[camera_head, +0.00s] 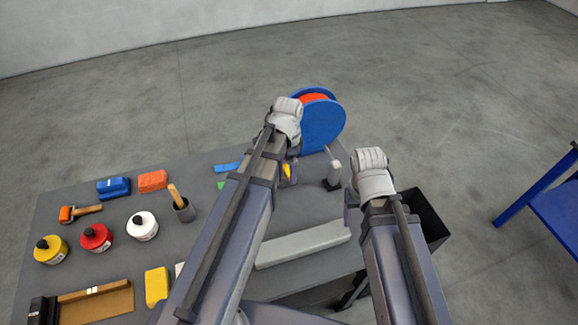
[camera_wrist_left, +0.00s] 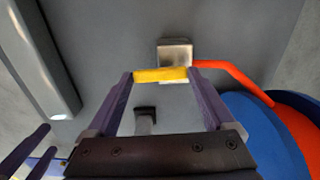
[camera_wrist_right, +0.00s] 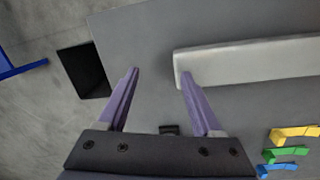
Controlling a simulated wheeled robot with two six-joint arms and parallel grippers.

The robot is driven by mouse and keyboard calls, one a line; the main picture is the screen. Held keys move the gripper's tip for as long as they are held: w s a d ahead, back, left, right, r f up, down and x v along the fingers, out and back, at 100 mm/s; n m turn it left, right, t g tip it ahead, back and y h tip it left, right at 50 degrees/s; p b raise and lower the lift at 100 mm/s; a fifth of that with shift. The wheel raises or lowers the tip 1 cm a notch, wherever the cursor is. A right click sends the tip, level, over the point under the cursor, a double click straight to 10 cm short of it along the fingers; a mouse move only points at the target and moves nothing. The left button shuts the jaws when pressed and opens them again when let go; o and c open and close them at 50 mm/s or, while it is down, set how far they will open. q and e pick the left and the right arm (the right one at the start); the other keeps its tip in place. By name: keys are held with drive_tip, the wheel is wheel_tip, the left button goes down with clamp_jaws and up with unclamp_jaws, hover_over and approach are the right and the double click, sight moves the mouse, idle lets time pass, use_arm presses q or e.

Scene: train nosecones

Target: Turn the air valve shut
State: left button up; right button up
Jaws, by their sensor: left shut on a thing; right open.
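The air valve shows in the left wrist view as a yellow handle (camera_wrist_left: 160,75) in front of a square metal body (camera_wrist_left: 174,52). An orange hose (camera_wrist_left: 236,72) runs from the body to a blue reel (camera_wrist_left: 256,120). My left gripper (camera_wrist_left: 161,77) is shut on the yellow handle, with one purple finger at each end of it. In the head view my left arm hides most of the valve. My right gripper (camera_wrist_right: 160,74) is open and empty, above the table near a long light grey block (camera_wrist_right: 250,62).
The grey table (camera_head: 120,185) carries yellow, red and white pots (camera_head: 142,226), a blue block (camera_head: 113,187), an orange block (camera_head: 152,180) and a brush in a cup (camera_head: 184,210). A black bin (camera_head: 428,215) stands at the right edge. A blue frame (camera_head: 545,195) stands farther right.

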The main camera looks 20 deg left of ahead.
sight(288, 172)
use_arm(q)
drive_tip(key=shift+s+m, duration=0.1)
drive_tip(key=shift+m, duration=0.2)
idle(0.4)
drive_tip(key=o, duration=1.1)
drive_tip(key=shift+r, duration=0.15)
wheel_tip(288, 172, up, 8)
drive_tip(key=p, duration=0.8)
drive_tip(key=shift+f, duration=0.2)
drive_tip(key=shift+f, duration=0.15)
